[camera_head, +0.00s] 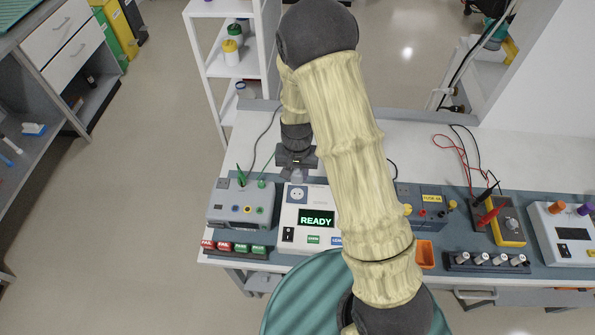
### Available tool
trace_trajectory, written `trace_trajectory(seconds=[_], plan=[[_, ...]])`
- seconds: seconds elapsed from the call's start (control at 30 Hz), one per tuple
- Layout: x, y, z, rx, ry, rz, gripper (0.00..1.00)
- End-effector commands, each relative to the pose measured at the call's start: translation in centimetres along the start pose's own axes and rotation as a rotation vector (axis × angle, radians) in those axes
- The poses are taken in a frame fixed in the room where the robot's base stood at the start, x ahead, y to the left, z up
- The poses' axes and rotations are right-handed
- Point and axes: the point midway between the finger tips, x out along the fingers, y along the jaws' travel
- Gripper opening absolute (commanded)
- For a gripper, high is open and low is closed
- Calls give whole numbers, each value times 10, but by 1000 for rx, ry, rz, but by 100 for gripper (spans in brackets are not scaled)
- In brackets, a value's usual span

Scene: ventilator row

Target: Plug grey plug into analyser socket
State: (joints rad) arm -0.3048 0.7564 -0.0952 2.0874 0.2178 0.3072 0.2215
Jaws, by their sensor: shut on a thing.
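The analyser (287,215) is a white box on the bench with a lit screen that reads READY. Its round socket (297,193) sits near the top left of its face. My gripper (297,170) is just behind the socket in the picture, pointing down, shut on the grey plug (297,175). Only a small pale part of the plug shows below the jaws. The plug appears above and behind the socket, and I cannot tell the exact gap. My arm covers the right part of the analyser.
A grey box (240,205) with green leads stands left of the analyser. Red and green tags (233,247) lie in front of it. An orange bin (425,253), a yellow meter (509,229) and another white device (565,235) stand to the right. The bench's back right is mostly clear.

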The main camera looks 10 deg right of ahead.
Motion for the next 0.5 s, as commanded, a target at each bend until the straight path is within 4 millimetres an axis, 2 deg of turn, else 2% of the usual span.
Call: trace_trajectory(seconds=[0.5], plan=[[36,0,0,-1,0,0,0]])
